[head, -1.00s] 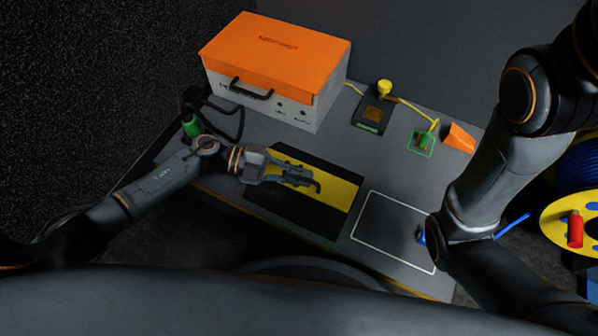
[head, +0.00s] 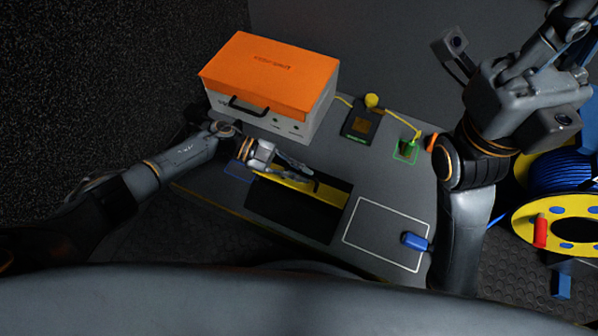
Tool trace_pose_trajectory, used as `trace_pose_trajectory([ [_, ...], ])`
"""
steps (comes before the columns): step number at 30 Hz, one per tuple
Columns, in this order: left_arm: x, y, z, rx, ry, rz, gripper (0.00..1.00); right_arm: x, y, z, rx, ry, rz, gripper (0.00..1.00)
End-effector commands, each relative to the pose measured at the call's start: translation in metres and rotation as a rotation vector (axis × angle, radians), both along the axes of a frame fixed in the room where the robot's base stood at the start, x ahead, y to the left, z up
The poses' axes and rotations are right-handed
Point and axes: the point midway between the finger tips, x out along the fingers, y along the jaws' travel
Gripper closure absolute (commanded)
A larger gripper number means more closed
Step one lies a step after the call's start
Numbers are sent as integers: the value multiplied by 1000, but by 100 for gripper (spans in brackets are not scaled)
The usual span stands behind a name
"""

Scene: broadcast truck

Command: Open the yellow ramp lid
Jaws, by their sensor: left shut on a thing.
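The yellow ramp lid (head: 284,184) shows in the head view as a narrow, tilted yellow strip on the grey deck. A wide dark area (head: 290,210) lies along its near side. My left gripper (head: 313,181) reaches in from the left over the lid and is shut on it, seemingly along its edge. The exact contact is hidden by the fingers. My right arm rises at the right, and its gripper (head: 570,25) seems to be at the top right, partly cut off; its jaws cannot be made out.
An orange-topped case (head: 270,75) stands behind the lid. A dark device (head: 362,122) with a yellow cable and a green-framed item (head: 406,149) sit to the right. A blue object (head: 415,242) lies at the edge of a white outline. A yellow cable reel (head: 530,213) is far right.

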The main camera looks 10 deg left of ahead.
Motion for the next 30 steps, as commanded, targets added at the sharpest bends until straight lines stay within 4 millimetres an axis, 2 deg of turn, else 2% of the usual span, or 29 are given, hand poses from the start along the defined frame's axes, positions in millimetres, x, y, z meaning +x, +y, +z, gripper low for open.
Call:
trace_pose_trajectory([
  [13, 2, 2, 0, 7, 10, 5, 100, 0, 0, -1, 0, 2, 1, 100],
  [15, 2, 2, 0, 7, 10, 5, 80, 0, 0, 0, 0, 2, 1, 100],
  [25, 2, 2, 0, 5, 10, 2, 80, 1, 0, -1, 0, 4, 0, 100],
  [30, 5, 20, 6, 7, 10, 4, 80, 1, 0, -1, 0, 3, 0, 100],
])
